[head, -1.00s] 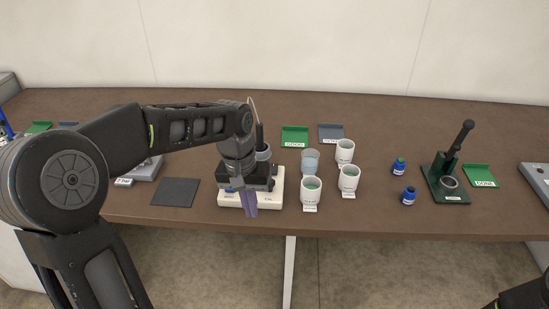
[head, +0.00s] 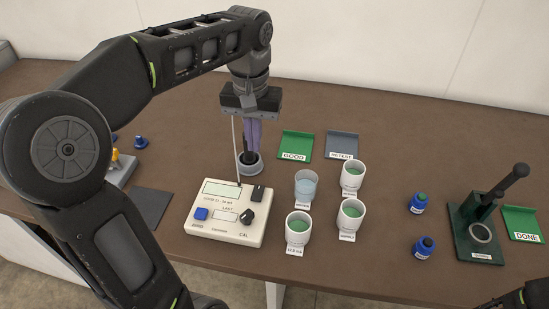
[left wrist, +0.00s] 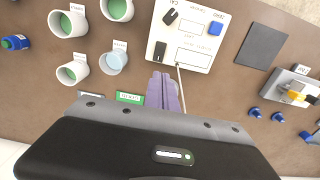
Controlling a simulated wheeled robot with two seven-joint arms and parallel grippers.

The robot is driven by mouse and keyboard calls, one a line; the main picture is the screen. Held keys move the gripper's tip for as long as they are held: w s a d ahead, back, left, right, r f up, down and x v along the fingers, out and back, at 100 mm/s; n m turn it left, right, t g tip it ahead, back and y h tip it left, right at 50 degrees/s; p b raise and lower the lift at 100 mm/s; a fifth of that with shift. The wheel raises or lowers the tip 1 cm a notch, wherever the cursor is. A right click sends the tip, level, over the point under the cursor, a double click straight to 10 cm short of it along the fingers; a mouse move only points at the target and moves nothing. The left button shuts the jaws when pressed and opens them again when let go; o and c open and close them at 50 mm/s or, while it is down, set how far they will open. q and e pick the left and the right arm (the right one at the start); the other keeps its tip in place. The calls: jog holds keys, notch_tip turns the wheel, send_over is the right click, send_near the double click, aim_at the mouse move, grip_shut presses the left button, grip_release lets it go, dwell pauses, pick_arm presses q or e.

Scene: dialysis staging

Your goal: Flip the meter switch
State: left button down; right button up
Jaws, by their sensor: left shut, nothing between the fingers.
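The meter (head: 193,226) is a cream box on the table with a pale display, a blue button (head: 201,213), a black knob (head: 247,216) and a black switch (head: 257,193) near its back right corner. The left wrist view shows the meter (left wrist: 190,67) upside down, with the black switch (left wrist: 160,51) near the fingers.
A thin white cable (head: 234,140) rises from the meter beside my left fingers. Several white cups stand right of the meter, with a green GOOD tray (head: 295,144) and a grey tray (head: 342,145) behind. A dark mat (head: 150,207) lies to the left.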

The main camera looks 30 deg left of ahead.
aim_at(258, 188)
pick_arm(q)
jog(key=shift+w, duration=0.2)
jog(key=shift+s+r, duration=0.1)
notch_tip(258, 188, down, 14)
jog(key=shift+f, duration=0.1)
dwell(0.7)
